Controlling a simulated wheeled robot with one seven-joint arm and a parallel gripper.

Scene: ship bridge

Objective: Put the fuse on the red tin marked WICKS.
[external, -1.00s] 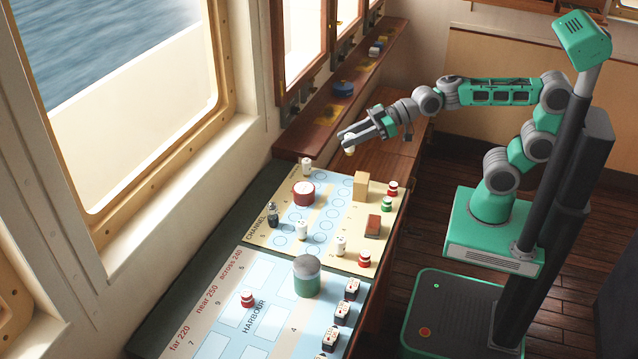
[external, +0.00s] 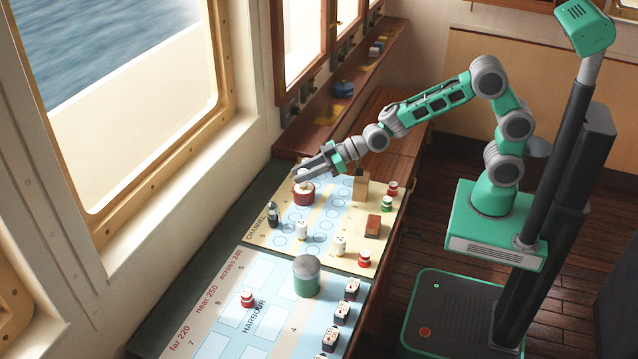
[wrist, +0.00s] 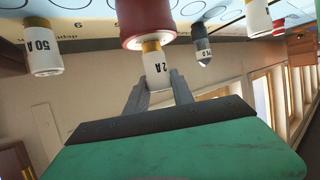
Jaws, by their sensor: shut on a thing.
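My gripper (external: 299,177) is shut on a white fuse marked 2 A (wrist: 156,66), with a gold end cap. The fuse is between the fingertips in the wrist view, which looks upside down. The red tin (external: 304,196) with a pale top stands on the chart, just under the fingertips; it also shows in the wrist view (wrist: 147,18). The fuse's gold end is at the tin's top; I cannot tell whether it touches or is just above. No WICKS lettering is readable. In the external view the fingers mostly hide the fuse.
A dark bottle-like piece (external: 272,214) and white fuses (external: 302,230) stand close to the tin. Another fuse, marked 50 A (wrist: 43,50), is beside it. A wooden block (external: 361,188) stands to the right, and a green-grey cylinder (external: 306,278) stands nearer the camera.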

